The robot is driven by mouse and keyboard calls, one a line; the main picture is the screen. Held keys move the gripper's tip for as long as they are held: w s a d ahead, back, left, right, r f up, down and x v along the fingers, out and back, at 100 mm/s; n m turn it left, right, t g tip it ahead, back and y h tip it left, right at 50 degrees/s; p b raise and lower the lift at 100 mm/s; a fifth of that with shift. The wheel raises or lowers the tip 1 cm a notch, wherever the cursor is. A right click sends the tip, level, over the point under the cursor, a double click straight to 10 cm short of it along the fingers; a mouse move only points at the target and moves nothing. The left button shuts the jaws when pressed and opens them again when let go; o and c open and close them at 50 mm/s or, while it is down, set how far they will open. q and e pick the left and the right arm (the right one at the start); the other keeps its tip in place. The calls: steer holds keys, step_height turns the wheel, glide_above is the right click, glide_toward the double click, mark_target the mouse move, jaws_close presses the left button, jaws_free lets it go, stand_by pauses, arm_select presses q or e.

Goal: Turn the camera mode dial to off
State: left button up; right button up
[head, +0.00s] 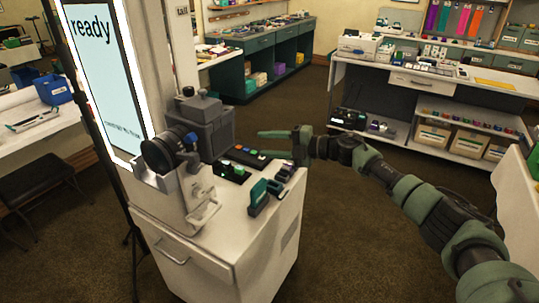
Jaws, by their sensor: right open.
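A dark grey camera (207,125) with a large black lens (165,152) stands on the white cabinet, facing lower left. Small knobs (203,93) show on its top, and a small blue part shows beside the lens. Which of these is the mode dial, and its setting, are too small to tell. My right gripper (264,144) reaches in from the right with its fingers apart and pointing left. It is empty, to the right of the camera and apart from it in the picture. My left gripper is not in view.
The white cabinet top (232,205) also holds a dark panel with coloured buttons (248,157) and a green-and-black device (264,192). A tall lit screen (108,75) reading "ready" stands at left. Carpet is clear between the cabinet and the white shelf unit (400,88).

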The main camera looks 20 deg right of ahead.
steer(key=shift+w+d+f+m+t, duration=0.1)
steer(key=shift+f+m+t, duration=0.2)
steer(key=shift+f, duration=0.5)
steer(key=shift+w+d+f+m+t, duration=0.1)
steer(key=shift+f+m, duration=0.3)
steer(key=shift+f, duration=0.35)
steer(key=shift+a, duration=0.1)
